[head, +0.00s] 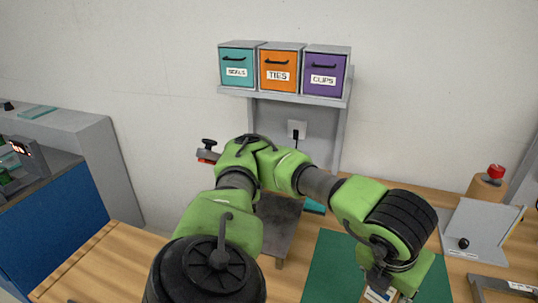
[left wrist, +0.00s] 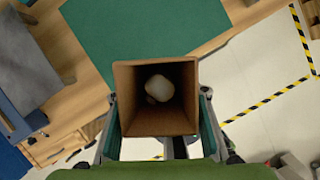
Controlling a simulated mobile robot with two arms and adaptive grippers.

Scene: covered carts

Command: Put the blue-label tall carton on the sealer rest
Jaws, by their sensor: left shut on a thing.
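My left gripper (left wrist: 158,98) is shut on a tall brown carton (left wrist: 158,126), with a finger on each side of it. In the left wrist view I look into its open end, and a pale rounded thing (left wrist: 158,88) shows inside. In the head view the left gripper (head: 383,282) is at the bottom edge over the green mat, and only a small part of the carton (head: 378,295) shows below it. I cannot make out its label clearly. A grey sloped surface (head: 283,215), perhaps the sealer rest, is partly hidden behind my left arm. My right gripper is not in view.
Teal, orange and purple bins (head: 277,68) stand on a shelf above the bench. The green mat (head: 325,265) has bare room around the carton. A grey panel (head: 480,230) and a red button on a round base (head: 490,185) are at right. A blue cabinet (head: 65,235) stands left.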

